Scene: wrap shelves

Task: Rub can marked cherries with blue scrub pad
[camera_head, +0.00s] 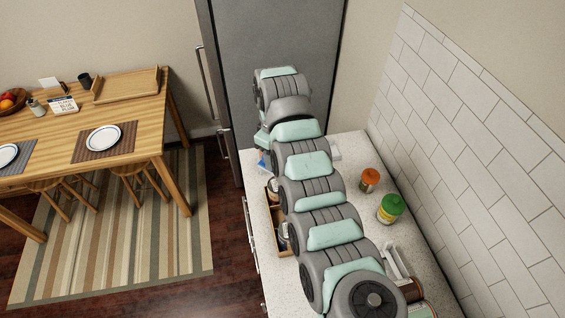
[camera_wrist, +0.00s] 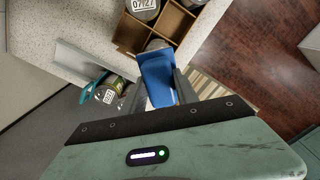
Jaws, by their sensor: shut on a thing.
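The blue scrub pad (camera_wrist: 157,76) is between the fingers of my gripper (camera_wrist: 160,92) in the wrist view. My gripper is shut on it and holds it near the edge of the divided wooden crate (camera_wrist: 183,25). The pad also shows as a small blue patch (camera_head: 262,160) at the counter's far left edge in the head view, where my arm hides most of the gripper. Can-like containers with date marks stand in the crate, one at the top (camera_wrist: 144,6). No cherries marking is readable.
The speckled counter (camera_head: 350,150) carries the wooden crate (camera_head: 283,243), an orange-lidded jar (camera_head: 370,179) and a green-lidded jar (camera_head: 391,207). A tiled wall (camera_head: 470,130) bounds its right side. A grey fridge (camera_head: 265,40) stands behind. A dining table (camera_head: 130,130) is at left.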

